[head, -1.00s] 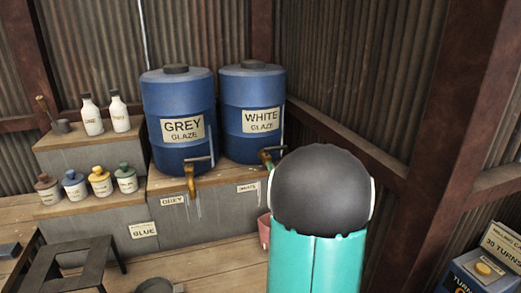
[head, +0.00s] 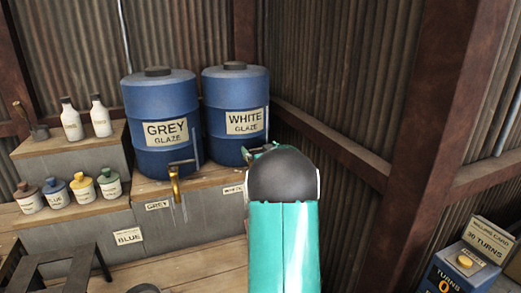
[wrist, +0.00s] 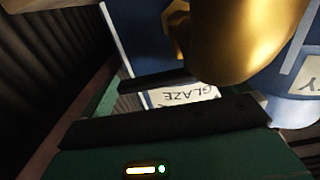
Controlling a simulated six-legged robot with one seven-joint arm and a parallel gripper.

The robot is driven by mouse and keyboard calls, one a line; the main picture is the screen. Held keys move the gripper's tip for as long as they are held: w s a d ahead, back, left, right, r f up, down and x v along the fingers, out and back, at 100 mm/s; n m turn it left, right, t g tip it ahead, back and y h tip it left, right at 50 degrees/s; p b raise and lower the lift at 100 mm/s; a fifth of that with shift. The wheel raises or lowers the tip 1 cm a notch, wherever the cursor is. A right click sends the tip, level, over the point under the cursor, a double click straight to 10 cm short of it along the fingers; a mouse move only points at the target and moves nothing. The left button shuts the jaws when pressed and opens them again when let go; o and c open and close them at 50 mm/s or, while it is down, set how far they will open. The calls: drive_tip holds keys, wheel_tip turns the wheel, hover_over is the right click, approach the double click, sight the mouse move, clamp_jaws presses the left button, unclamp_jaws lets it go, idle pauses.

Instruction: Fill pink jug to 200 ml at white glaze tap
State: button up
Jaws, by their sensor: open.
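The blue WHITE GLAZE barrel (head: 236,88) stands on a grey ledge at the back. Its tap is mostly hidden behind my arm in the head view. In the wrist view a large brass tap part (wrist: 245,40) is very close, with the GLAZE label (wrist: 182,95) upside down behind it. My gripper (wrist: 225,95) is open, its two dark fingers apart beside the brass part, with nothing clearly held. I cannot tell if they touch. In the head view my gripper (head: 262,150) is partly hidden beside the white tap. The pink jug is not visible now.
The GREY GLAZE barrel (head: 160,105) with its brass tap (head: 175,184) stands to the left. Small glaze bottles (head: 83,187) line a lower step. A dark stool (head: 62,270) is at front left. A blue turns box (head: 465,275) is at right, near a wooden post.

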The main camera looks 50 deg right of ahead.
drive_tip(key=shift+w, duration=0.1)
drive_tip(key=c, duration=1.3)
drive_tip(key=shift+o, duration=0.2)
drive_tip(key=shift+h, duration=0.3)
drive_tip(key=shift+a+r+m+g+h, duration=0.1)
drive_tip(key=shift+a+m+g+h, duration=0.05)
drive_tip(key=shift+m+g+h, duration=0.5)
drive_tip(key=shift+s+a+m+g+h, duration=0.1)
drive_tip(key=shift+s+m+g+h, duration=0.15)
drive_tip(key=shift+m+g+h, duration=0.45)
drive_tip(key=shift+s+a+m+g+h, duration=0.1)
drive_tip(key=shift+s+m+g+h, duration=0.1)
drive_tip(key=shift+m+g+h, duration=0.4)
drive_tip(key=o, duration=1.3)
drive_tip(key=shift+c, duration=0.2)
